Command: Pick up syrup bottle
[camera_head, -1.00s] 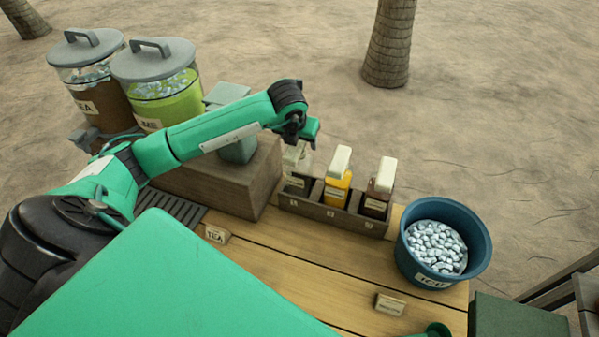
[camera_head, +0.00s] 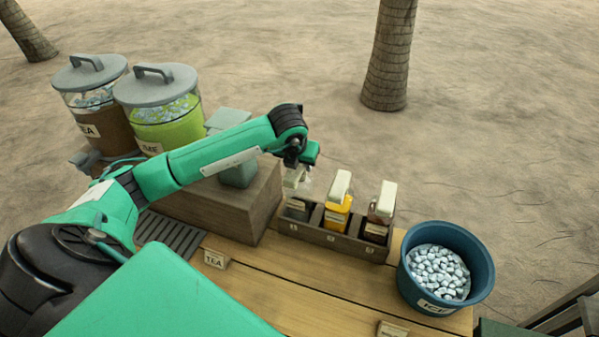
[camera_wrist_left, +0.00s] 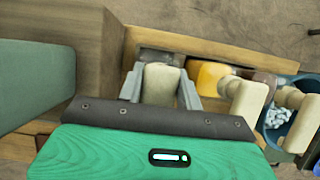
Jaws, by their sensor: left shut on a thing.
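A wooden caddy (camera_head: 333,238) holds syrup bottles in a row. My left gripper (camera_head: 300,172) is shut on the leftmost syrup bottle (camera_head: 299,184), a clear bottle with a pale cap. It sits at the left compartment, its lower part low in or just over the slot; I cannot tell if it is fully clear. In the left wrist view the pale cap (camera_wrist_left: 161,85) is between the two grey fingers. A yellow bottle (camera_head: 337,212) stands in the middle compartment and a dark brown bottle (camera_head: 380,208) in the right one. My right gripper is not in view.
A blue ice bucket (camera_head: 482,270) stands right of the caddy. Two lidded drink jars (camera_head: 165,120) stand at the back left, beside a wooden block (camera_head: 225,205). A TEA sign (camera_head: 215,259) is on the counter, whose front middle (camera_head: 290,285) is clear.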

